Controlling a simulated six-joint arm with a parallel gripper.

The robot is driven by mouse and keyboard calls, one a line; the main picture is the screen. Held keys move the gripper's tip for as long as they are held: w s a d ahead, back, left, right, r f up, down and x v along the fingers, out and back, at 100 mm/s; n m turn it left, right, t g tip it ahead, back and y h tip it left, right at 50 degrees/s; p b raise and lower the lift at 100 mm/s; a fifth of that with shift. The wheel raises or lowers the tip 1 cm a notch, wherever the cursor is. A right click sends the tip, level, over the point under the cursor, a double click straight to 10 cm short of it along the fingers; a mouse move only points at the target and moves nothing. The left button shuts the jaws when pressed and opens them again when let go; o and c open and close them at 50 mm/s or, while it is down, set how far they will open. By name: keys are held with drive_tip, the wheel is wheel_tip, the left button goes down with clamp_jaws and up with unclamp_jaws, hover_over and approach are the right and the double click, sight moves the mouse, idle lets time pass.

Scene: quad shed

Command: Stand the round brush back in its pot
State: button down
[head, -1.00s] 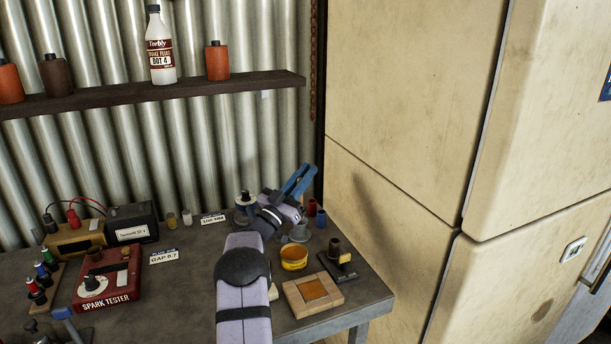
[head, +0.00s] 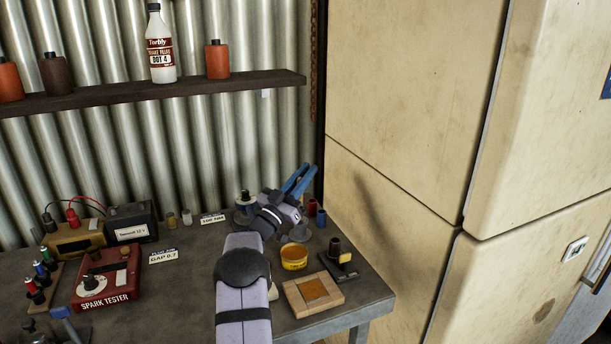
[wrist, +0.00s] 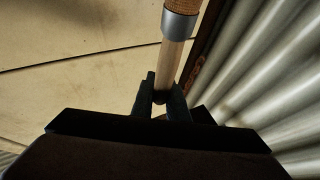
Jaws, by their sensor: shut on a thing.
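My gripper (head: 304,173) has blue fingers and points up and away over the back right of the bench. In the wrist view its dark fingers (wrist: 161,88) are shut on the round brush (wrist: 172,62). The brush has a pale wooden handle, a grey metal ferrule and a brown end cut off by the top of the picture. I cannot make out the brush in the head view. A grey round vessel (head: 299,234) stands just below the gripper, partly hidden by the arm. I cannot tell for certain whether it is the brush's pot.
Small red (head: 311,207) and blue (head: 321,217) cups sit close by the gripper. A corrugated wall and a large cream cabinet (head: 390,110) bound the bench.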

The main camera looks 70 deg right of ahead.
drive_tip(key=shift+f+b, duration=0.9)
drive_tip(key=shift+f, duration=0.15)
idle(0.5)
drive_tip(key=shift+f, duration=0.1)
drive_tip(key=shift+f+b, duration=0.3)
drive_tip(key=shift+s+a+f+b, duration=0.2)
drive_tip(key=shift+f+b, duration=0.5)
drive_tip(key=shift+f, duration=0.05)
idle(0.5)
drive_tip(key=c, duration=1.3)
unclamp_jaws()
drive_tip(key=shift+o, duration=0.2)
drive_tip(key=shift+r, duration=0.2)
wheel_tip(320, 180, up, 7)
drive_tip(key=p, duration=0.3)
drive_tip(key=shift+w+d, duration=0.2)
